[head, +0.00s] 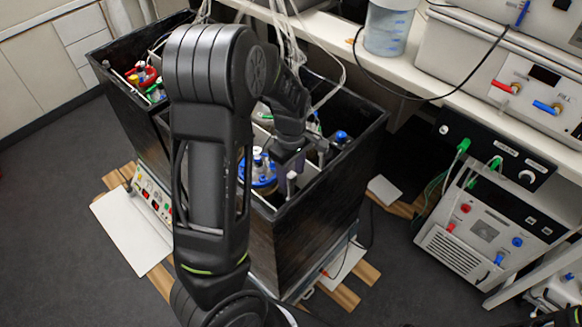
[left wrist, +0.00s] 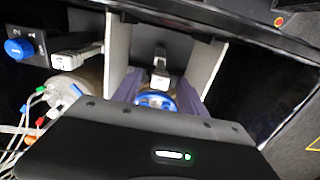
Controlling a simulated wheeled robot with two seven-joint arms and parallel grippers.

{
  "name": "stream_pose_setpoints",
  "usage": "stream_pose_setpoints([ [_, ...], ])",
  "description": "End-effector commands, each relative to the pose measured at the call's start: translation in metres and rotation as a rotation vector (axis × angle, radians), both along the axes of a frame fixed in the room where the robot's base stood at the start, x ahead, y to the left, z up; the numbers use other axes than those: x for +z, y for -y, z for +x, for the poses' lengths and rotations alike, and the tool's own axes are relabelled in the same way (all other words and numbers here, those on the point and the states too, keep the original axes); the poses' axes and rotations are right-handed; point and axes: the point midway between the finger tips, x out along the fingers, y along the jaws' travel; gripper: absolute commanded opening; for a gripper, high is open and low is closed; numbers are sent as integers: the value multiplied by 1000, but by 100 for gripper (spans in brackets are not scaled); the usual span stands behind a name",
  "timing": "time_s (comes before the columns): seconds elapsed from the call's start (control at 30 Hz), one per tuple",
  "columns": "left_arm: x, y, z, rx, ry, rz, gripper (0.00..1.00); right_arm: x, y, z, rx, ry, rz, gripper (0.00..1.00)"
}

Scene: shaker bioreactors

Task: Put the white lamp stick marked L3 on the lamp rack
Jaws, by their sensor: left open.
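My left gripper (head: 287,165) reaches down into the near end of the black tank, seen in the head view. In the left wrist view the left gripper (left wrist: 160,92) is open, its two fingers standing apart. A pale-ended stick-like part (left wrist: 160,78) and a blue-ringed top (left wrist: 155,100) show in the gap between them; I cannot tell whether the fingers touch either. Another pale stick-like part (left wrist: 75,58) lies to the left. No L3 mark is readable, so I cannot tell which is the lamp stick. I cannot make out the lamp rack. My right gripper is not in view.
The black tank (head: 305,245) has high walls around blue-capped vessels (head: 258,165) and tubing. A second tank section (head: 115,75) holds coloured caps. A bench with a clear beaker (head: 388,28) and instruments (head: 485,225) stand at right. Floor is open at left.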

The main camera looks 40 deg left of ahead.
Motion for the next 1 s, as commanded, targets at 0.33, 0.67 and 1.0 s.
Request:
stream_pose_setpoints([
  [0.33, -48, 0, -1, 1, -3, -1, 49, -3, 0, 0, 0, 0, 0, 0],
  [0.67, -54, 0, 0, 1, 0, 0, 49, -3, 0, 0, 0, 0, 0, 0],
  [1.0, -54, 0, 0, 1, 0, -1, 25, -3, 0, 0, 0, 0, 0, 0],
])
